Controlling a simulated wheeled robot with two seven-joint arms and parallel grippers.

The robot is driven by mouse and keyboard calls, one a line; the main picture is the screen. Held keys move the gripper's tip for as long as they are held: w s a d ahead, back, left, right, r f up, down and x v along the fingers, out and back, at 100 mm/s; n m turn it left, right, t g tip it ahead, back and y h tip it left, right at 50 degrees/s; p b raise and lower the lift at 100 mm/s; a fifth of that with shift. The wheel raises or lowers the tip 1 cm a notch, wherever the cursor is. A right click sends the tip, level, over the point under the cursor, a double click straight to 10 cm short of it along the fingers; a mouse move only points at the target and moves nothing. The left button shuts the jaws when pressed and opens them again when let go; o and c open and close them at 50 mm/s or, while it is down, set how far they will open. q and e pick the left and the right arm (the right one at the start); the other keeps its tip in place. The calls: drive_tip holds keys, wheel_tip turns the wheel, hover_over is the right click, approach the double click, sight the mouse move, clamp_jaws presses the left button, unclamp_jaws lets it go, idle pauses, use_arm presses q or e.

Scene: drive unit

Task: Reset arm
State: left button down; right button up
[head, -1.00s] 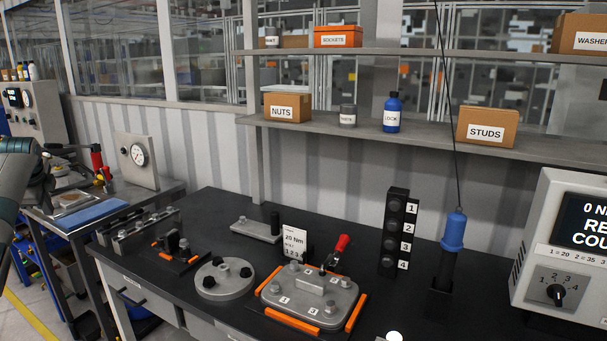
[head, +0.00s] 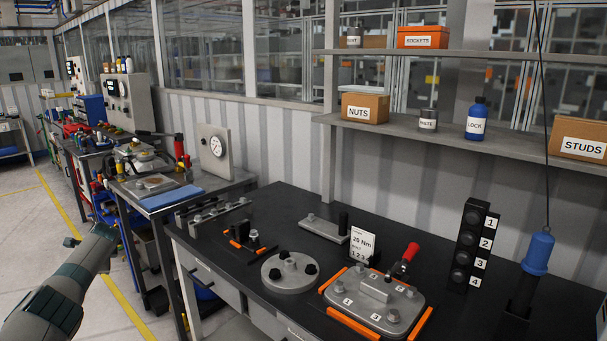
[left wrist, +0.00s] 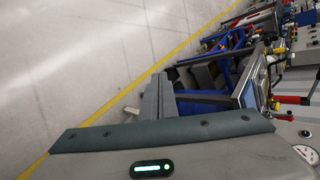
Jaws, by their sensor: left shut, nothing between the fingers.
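My left arm (head: 58,295) comes in from the lower left of the head view and reaches up over the floor, left of the black workbench (head: 190,238). It holds nothing that I can see. In the left wrist view the left gripper (left wrist: 158,98) has its two grey fingers together, shut and empty, in front of the floor and a side bench. The fingers are apart from everything around them. My right arm and right gripper are not in view.
The workbench carries a round flange (head: 290,272), a plate with a red-handled clamp (head: 372,295), a numbered socket rack (head: 470,245) and a hanging blue-topped tool (head: 538,253). A side bench with a gauge box (head: 213,152) stands behind. Open floor (head: 30,215) lies left.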

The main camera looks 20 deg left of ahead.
use_arm(q)
drive_tip(key=s+a+f+n+y, duration=0.1)
drive_tip(key=s+a+f+y, duration=0.1)
drive_tip(key=s+f, duration=1.75)
drive_tip(key=s+f+h, duration=0.1)
drive_tip(key=s+f, duration=0.4)
drive_tip(key=s, duration=0.6)
drive_tip(key=s+f+h, duration=0.1)
drive_tip(key=s+f, duration=0.4)
drive_tip(key=s, duration=0.6)
drive_tip(key=s+d+f+n+h, duration=0.1)
drive_tip(key=s+d+f, duration=0.2)
drive_tip(key=d+f, duration=0.65)
drive_tip(key=s+d+f+n+g+h, duration=0.1)
drive_tip(key=s+d+f+h, duration=0.1)
drive_tip(key=d+f, duration=0.75)
drive_tip(key=s+d+f+h, duration=0.1)
drive_tip(key=s+d+f, duration=0.35)
drive_tip(key=d, duration=0.95)
drive_tip(key=d+f+n+h, duration=0.1)
drive_tip(key=d+f, duration=0.4)
drive_tip(key=d, duration=1.4)
drive_tip(key=d+f+n+h, duration=0.1)
drive_tip(key=d+f+h, duration=0.2)
drive_tip(key=d, duration=1.7)
wheel_tip(320, 180, down, 2)
drive_tip(key=shift+s+h, duration=0.3)
drive_tip(key=shift+s, duration=0.1)
